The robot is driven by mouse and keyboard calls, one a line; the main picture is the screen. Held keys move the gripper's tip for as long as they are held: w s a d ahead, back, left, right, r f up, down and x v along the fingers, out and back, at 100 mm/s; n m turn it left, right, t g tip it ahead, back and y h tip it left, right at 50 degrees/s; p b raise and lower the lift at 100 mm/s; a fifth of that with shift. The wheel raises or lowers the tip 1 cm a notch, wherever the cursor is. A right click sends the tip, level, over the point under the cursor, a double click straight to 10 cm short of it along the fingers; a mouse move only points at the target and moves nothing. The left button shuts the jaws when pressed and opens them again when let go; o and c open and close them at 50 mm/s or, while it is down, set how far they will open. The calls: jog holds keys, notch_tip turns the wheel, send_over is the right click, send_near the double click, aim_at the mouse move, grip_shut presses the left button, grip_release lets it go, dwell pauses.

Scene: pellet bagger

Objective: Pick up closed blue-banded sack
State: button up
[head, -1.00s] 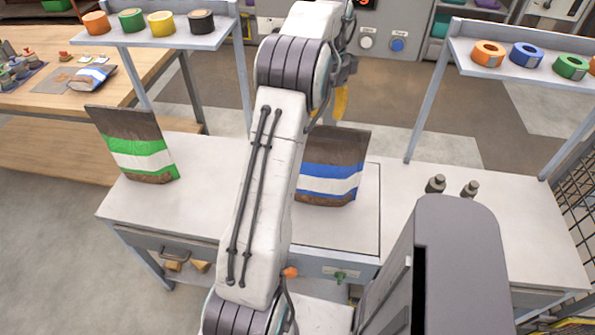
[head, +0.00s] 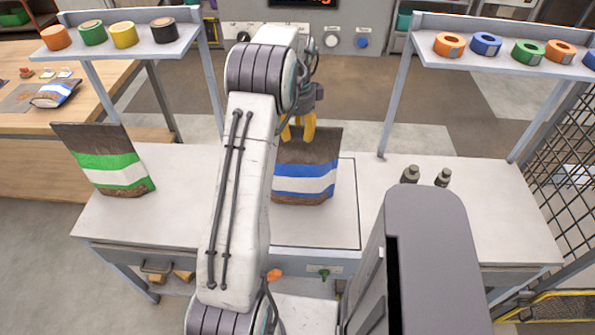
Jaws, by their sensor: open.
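A blue-banded sack (head: 306,178) stands upright on the white bench, brown with a blue and white band. My arm hides its left edge. A green-banded sack (head: 104,160) stands on the left of the same bench. Another blue-banded sack (head: 56,92) lies on the wooden table at the far left. My gripper (head: 298,136), with yellow fingers, is open and points down at the top edge of the standing blue-banded sack. I cannot tell whether the fingers are beyond or over that edge. Nothing is seen held.
Two shelves with coloured rolls rise over the bench, one at left (head: 140,44) and one at right (head: 520,62). Two dark bottles (head: 426,176) stand right of the sack. A mesh fence (head: 560,150) is at the right. The bench (head: 185,195) is clear between the two standing sacks.

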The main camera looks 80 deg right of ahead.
grip_shut()
dwell(0.3)
jog(key=shift+r, duration=0.15)
